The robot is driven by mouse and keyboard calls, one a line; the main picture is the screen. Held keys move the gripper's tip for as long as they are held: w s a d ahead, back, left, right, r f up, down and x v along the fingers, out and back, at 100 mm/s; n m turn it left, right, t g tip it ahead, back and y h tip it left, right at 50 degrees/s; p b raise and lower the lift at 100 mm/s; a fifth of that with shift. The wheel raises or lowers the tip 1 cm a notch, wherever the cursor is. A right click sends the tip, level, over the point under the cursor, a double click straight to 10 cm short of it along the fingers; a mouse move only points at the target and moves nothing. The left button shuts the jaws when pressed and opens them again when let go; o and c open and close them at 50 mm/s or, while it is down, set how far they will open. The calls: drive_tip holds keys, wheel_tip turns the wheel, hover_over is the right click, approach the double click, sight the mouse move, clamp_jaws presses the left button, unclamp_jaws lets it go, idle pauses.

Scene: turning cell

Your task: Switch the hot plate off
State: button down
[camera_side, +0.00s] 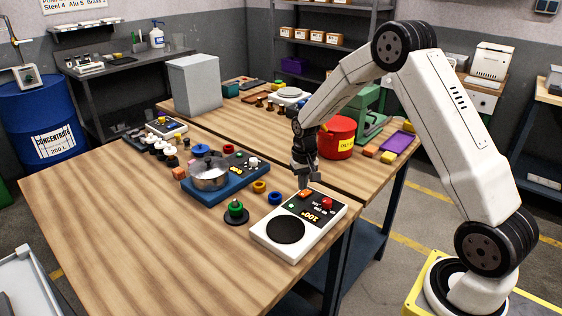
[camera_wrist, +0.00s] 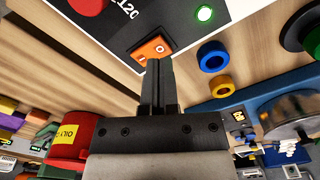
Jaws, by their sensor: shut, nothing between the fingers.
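The hot plate (camera_side: 268,246) is a white box with a round black heating disc, near the front right of the wooden bench. Its panel has an orange rocker switch (camera_side: 306,193), a red knob (camera_side: 327,204), a display with lit digits and a green light (camera_side: 291,206). In the wrist view the rocker (camera_wrist: 155,47) carries white marks, and the green light (camera_wrist: 204,14) glows. My gripper (camera_side: 303,186) is shut and empty, pointing down at the rocker. In the wrist view its fingertips (camera_wrist: 160,64) are at the rocker's near edge; I cannot tell whether they touch it.
A blue device with a metal pot (camera_side: 209,174) stands left of the hot plate. A green knob on a black base (camera_side: 236,212) and yellow and blue rings lie between. A red can (camera_side: 338,138) stands behind my gripper. The bench's front left is clear.

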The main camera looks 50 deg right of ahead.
sight(302, 194)
drive_tip(key=shift+f, duration=1.15)
idle(1.1)
drive_tip(key=shift+r, duration=3.5)
drive_tip(key=s+a+r+n+t, duration=0.2)
drive_tip(key=s+a+n, duration=0.4)
drive_tip(key=s+a, duration=0.8)
drive_tip(key=s, duration=0.3)
drive_tip(key=shift+a+t, duration=0.3)
drive_tip(key=shift+a, duration=0.1)
